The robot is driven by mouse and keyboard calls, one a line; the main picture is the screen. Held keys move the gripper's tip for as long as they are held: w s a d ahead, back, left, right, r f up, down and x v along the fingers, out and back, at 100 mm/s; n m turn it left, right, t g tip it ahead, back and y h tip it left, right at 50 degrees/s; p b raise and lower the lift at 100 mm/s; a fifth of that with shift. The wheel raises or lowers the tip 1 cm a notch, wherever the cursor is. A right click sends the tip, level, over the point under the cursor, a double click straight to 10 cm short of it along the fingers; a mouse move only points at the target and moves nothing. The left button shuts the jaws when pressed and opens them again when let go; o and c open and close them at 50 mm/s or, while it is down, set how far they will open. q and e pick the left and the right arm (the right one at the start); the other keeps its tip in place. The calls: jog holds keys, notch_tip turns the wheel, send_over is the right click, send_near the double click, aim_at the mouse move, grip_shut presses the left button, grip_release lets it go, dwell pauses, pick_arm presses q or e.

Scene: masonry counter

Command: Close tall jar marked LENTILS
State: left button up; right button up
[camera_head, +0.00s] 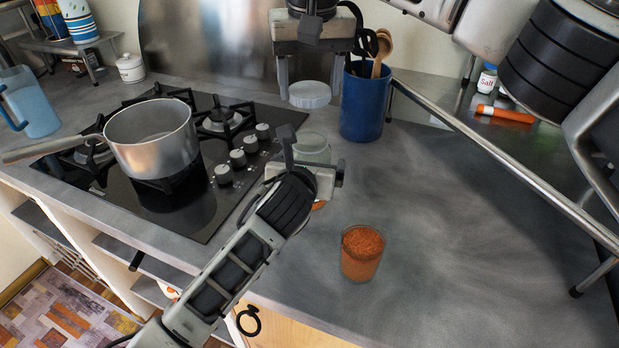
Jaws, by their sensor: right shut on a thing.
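My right gripper (309,88) comes down from the top and is shut on a pale round lid (310,95), which it holds level in the air. Below the lid, and apart from it, a clear glass jar (313,146) stands on the counter with its top open. My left gripper (301,165) is at the jar's near side and hides much of it. A little orange shows low behind that gripper. I cannot tell whether its fingers are closed on the glass. No LENTILS marking is readable from here.
A glass of orange-red grains (362,254) stands nearer the front edge. A blue utensil holder (364,106) stands close behind the jar on the right. A steel pot (154,140) sits on the black hob (197,205) at left.

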pick_arm(q)
jog(key=c, duration=1.5)
jog(key=shift+o, duration=0.2)
pick_arm(e)
send_over(310, 135)
jog(key=shift+s+f, duration=0.1)
jog(key=shift+f, duration=2.4)
jog(key=shift+f, duration=0.1)
jog(key=shift+f, duration=0.8)
jog(key=shift+f, duration=0.55)
